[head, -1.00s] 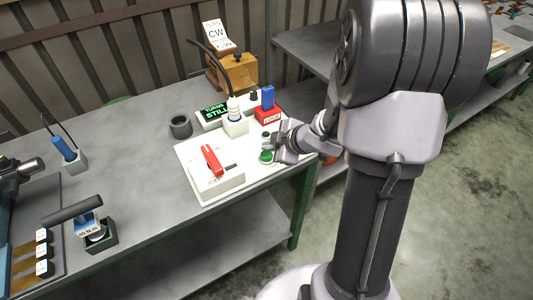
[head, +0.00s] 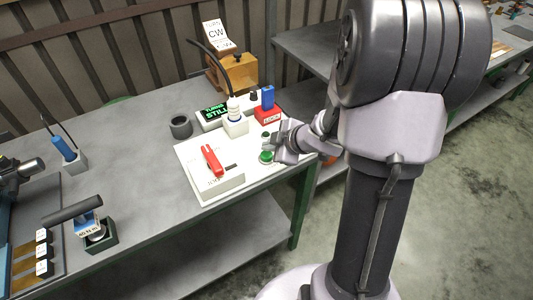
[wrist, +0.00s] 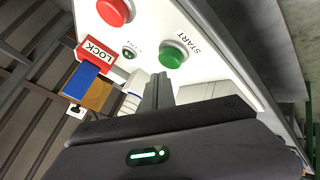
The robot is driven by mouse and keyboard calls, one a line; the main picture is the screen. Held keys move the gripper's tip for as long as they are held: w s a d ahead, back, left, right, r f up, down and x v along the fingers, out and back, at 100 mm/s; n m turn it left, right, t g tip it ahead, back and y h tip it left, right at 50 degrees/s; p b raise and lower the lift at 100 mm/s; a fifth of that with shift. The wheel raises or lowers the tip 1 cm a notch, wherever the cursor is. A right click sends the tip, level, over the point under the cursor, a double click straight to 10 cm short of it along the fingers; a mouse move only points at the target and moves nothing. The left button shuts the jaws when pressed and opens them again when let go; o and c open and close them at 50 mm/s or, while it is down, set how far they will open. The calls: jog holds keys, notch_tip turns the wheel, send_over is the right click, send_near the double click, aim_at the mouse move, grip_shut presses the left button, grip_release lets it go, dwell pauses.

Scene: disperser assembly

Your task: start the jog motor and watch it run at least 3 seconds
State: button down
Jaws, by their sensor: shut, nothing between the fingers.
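The white jog panel (head: 190,153) lies on the bench. Its green START button (wrist: 173,54) is just ahead of my fingertips in the wrist view and also shows in the head view (head: 266,157). A red button (wrist: 114,10) and a small dark green lamp (wrist: 129,53) are beside it. My gripper (wrist: 158,88) is shut and empty; in the head view (head: 277,146) it hovers by the START button, and I cannot tell whether it touches. The display (head: 215,112) reads "STILL" in green.
A red LOCK block (head: 267,116) with a blue piece (head: 267,97) is at the panel's back right. A wooden box (head: 235,72) with a CW card stands behind.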

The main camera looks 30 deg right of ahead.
aim_at(269, 156)
jog(key=shift+f, duration=0.15)
jog(key=shift+f, duration=0.3)
jog(key=shift+f+b, duration=0.85)
jog(key=shift+b, duration=0.05)
dwell(0.8)
dwell(0.4)
jog(key=shift+r+p, duration=1.3)
jog(key=shift+p, duration=0.05)
jog(key=shift+r, duration=0.1)
notch_tip(269, 156, up, 5)
jog(key=p, duration=0.5)
